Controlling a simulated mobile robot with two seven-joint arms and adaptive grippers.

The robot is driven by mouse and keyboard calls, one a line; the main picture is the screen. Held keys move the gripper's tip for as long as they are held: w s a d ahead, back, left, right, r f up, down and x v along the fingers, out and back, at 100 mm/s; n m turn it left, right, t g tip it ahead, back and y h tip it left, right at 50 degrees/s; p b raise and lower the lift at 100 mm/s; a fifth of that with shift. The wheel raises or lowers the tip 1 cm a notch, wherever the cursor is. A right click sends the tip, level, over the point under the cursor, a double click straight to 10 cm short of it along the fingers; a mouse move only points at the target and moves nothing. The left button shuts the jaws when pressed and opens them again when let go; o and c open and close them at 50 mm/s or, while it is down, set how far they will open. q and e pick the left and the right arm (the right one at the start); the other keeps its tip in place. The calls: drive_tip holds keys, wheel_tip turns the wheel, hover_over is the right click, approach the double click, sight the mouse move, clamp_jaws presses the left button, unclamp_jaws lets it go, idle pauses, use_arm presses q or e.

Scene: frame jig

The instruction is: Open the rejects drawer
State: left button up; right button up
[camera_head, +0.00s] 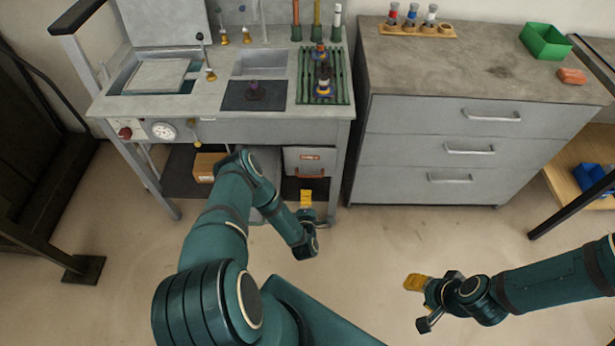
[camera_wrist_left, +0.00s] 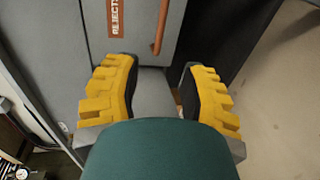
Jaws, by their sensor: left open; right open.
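The rejects drawer (camera_head: 310,160) is a grey front with a small orange-brown label and a copper-coloured bar handle (camera_head: 310,173), under the right side of the workbench. It looks closed. In the left wrist view, the drawer front (camera_wrist_left: 200,30), part of its label (camera_wrist_left: 118,18) and the handle (camera_wrist_left: 160,28) show at the top. My left gripper (camera_head: 306,198) is open and empty just below and in front of the handle; its yellow fingers (camera_wrist_left: 160,95) stand apart, with the handle beyond the gap between them. My right gripper (camera_head: 416,283) is over the floor at the right, away from the drawer.
The workbench (camera_head: 220,128) carries a sink and racks. Its right leg stands close beside the drawer. A grey cabinet (camera_head: 400,150) with several drawers stands to the right. A cardboard box (camera_head: 206,167) sits on the lower shelf. The floor in front is clear.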

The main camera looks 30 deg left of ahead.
sight(307, 176)
use_arm(q)
drive_tip(key=b+x, duration=0.3)
drive_tip(key=x, duration=0.9)
drive_tip(key=shift+w+a, duration=0.1)
drive_tip(key=shift+w, duration=0.15)
clamp_jaws()
